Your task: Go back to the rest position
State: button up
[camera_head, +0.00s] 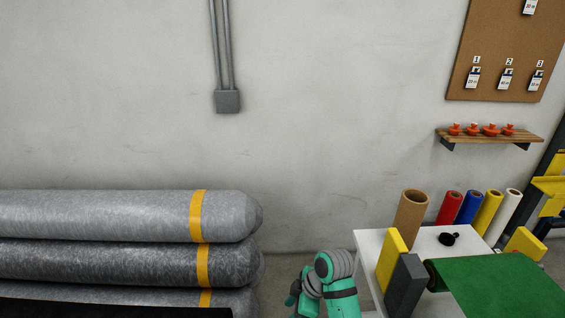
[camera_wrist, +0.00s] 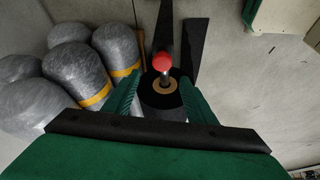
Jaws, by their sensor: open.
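My gripper (camera_wrist: 161,77) shows in the wrist view with its two green fingers apart, so it is open. In the head view only green and grey links of my arm show at the bottom centre; the fingers are not clear there.
Large grey wrapped rolls (camera_head: 110,215) with yellow bands are stacked at left; they also show in the wrist view (camera_wrist: 75,70). A white table (camera_head: 369,244) at right holds a green sheet (camera_head: 505,285), yellow and dark blocks, and several coloured rolls. A shelf (camera_head: 490,136) hangs on the wall.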

jog(key=a+f+m+t+y, duration=0.2)
jog(key=a, duration=0.5)
jog(key=a+f+m+t+y, duration=0.1)
jog(key=a+f+m+t, duration=0.2)
jog(key=a, duration=0.5)
jog(key=s+a+f+m+t+h, duration=0.1)
jog(key=s+a+f+m+t, duration=0.25)
jog(key=s+m, duration=0.35)
jog(key=s+d+r+m+t+h, duration=0.15)
jog(key=s+d, duration=0.25)
jog(key=s, duration=0.4)
jog(key=s+d+r+m+t+h, duration=0.1)
jog(key=s+d+m+t+h, duration=0.2)
jog(key=s, duration=0.5)
jog(key=s+d+r+m+h, duration=0.1)
jog(key=s+d+h, duration=0.1)
jog(key=s+d, duration=0.45)
jog(key=s+d+r+n+t, duration=0.1)
jog(key=s+r, duration=0.6)
jog(key=s, duration=0.1)
jog(key=shift+d+n+t, duration=0.3)
jog(key=shift+d+n, duration=0.05)
jog(key=shift+d, duration=0.05)
jog(key=c, duration=0.4)
jog(key=shift+w+d, duration=0.1)
jog(key=shift+w, duration=0.1)
jog(key=shift+c, duration=0.5)
